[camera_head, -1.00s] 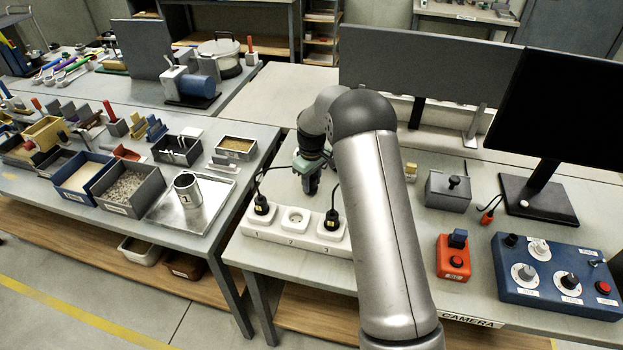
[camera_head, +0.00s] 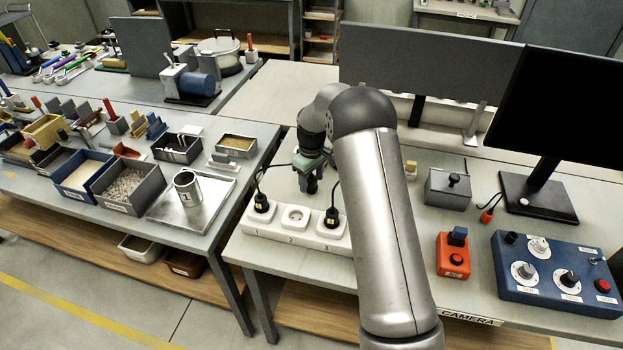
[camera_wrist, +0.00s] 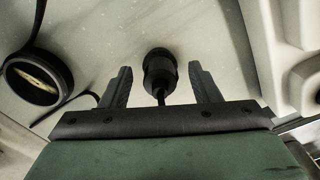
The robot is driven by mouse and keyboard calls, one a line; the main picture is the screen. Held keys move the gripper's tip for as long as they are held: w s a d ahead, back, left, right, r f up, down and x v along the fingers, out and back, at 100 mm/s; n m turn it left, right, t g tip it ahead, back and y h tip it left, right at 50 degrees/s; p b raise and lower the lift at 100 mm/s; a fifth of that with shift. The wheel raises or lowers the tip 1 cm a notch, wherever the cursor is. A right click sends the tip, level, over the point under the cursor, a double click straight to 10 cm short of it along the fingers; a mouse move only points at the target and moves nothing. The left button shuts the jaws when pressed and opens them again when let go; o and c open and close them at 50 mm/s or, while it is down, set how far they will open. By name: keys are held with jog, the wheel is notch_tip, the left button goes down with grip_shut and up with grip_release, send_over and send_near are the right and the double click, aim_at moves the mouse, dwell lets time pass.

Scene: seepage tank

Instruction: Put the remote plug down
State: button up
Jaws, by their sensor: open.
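A black plug (camera_wrist: 160,72) with a cord shows in the wrist view, over the pale bench top and between my open fingers. My gripper (camera_wrist: 160,88) has a visible gap on both sides of it. In the head view my gripper (camera_head: 308,183) is low behind the white socket strip (camera_head: 273,234), and the plug between the fingers cannot be made out there. Black plugs sit in socket 1 (camera_head: 261,203) and socket 3 (camera_head: 332,217); the middle socket (camera_head: 295,216) is empty.
A dark round part (camera_wrist: 38,80) and a cable lie left in the wrist view. Right of my arm are an orange switch box (camera_head: 454,256), a grey box (camera_head: 447,189), a blue control panel (camera_head: 556,275) and a monitor (camera_head: 562,100). A metal tray (camera_head: 190,205) is left.

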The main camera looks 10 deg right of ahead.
aim_at(312, 175)
notch_tip(312, 175, up, 12)
jog(key=b, duration=0.2)
jog(key=s+r+m, duration=0.1)
jog(key=s+r, duration=0.3)
jog(key=s, duration=0.3)
jog(key=s+f+m, duration=0.1)
jog(key=s+m, duration=0.5)
jog(key=s, duration=2.6)
jog(key=shift+s+t, duration=0.4)
